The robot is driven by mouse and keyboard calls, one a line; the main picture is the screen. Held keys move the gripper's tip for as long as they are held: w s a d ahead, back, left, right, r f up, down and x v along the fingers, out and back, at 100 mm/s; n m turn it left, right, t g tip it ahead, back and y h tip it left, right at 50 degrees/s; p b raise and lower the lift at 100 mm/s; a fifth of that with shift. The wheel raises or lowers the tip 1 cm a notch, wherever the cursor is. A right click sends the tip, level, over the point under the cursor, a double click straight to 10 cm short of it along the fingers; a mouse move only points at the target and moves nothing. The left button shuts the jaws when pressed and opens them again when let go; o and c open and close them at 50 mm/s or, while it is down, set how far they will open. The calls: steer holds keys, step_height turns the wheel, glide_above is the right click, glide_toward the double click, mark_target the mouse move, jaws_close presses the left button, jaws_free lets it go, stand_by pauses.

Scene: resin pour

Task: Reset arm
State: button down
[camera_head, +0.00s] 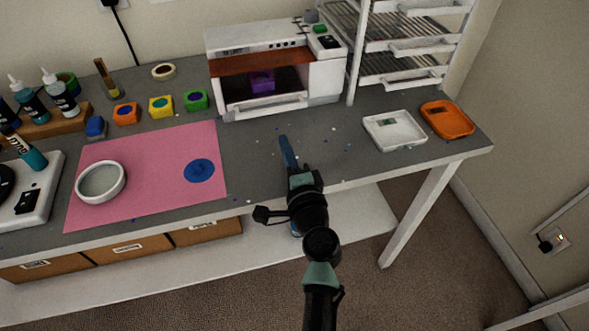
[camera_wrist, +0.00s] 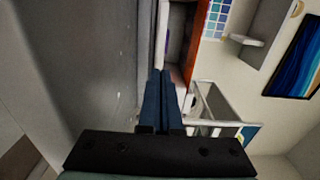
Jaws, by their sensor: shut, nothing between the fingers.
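My gripper (camera_head: 284,140) is at the end of my arm, over the front part of the grey table (camera_head: 258,138), in front of the white oven-like machine (camera_head: 277,65). In the wrist view its two blue fingers (camera_wrist: 160,73) lie side by side, shut, with nothing between them. The wrist view looks sideways across the tabletop. The machine's front is open and a purple block (camera_head: 262,81) sits inside it.
A pink mat (camera_head: 150,205) with a white ring-shaped dish (camera_head: 101,183) and a blue disc (camera_head: 199,170) lies left. A white tray (camera_head: 394,145) and an orange tray (camera_head: 447,120) lie right. A white rack (camera_head: 400,60) stands behind them. Small specks dot the table.

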steer(key=v, duration=0.5)
steer(key=shift+f, duration=0.1)
